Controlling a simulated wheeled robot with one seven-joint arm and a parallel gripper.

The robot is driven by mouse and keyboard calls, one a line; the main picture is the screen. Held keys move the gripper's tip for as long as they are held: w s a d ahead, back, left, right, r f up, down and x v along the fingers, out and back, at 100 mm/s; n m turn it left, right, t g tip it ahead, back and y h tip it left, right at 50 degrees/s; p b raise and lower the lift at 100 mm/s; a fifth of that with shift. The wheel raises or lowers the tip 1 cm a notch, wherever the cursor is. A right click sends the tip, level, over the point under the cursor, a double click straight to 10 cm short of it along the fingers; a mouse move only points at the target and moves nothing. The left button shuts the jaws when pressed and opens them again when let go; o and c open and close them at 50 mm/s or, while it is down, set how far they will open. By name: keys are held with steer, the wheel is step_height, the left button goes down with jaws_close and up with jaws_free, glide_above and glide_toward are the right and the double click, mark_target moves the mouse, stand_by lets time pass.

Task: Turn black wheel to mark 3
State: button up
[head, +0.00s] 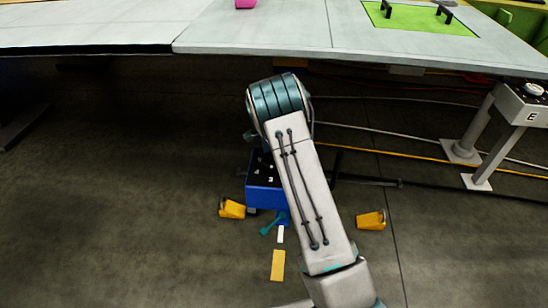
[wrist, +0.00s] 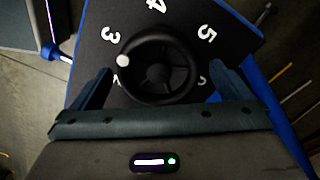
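The black wheel (wrist: 158,84) sits on a black panel (wrist: 93,47) with white numerals, in the wrist view. A pale round knob (wrist: 124,60) is on the wheel's left rim. The numeral 3 (wrist: 111,34) is up and left of the knob, so the knob lies a little below the line from hub to 3. The 4 and 5 are at the top and upper right; two lower marks are partly hidden. My gripper (wrist: 160,70) is open, one finger on each side of the wheel; contact is not clear.
A grey tabletop (head: 270,35) spans the top of the head view. Yellow brackets (head: 232,209) (head: 371,220) stand either side of the box. A teal lever (head: 272,226) is at its front. Cables cross the floor at right, near a post marked E (head: 526,108).

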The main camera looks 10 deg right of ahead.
steer(key=shift+d, duration=0.2)
steer(key=shift+r, duration=0.25)
step_height(320, 180, up, 7)
steer(key=shift+p, duration=0.4)
steer(key=shift+a, duration=0.1)
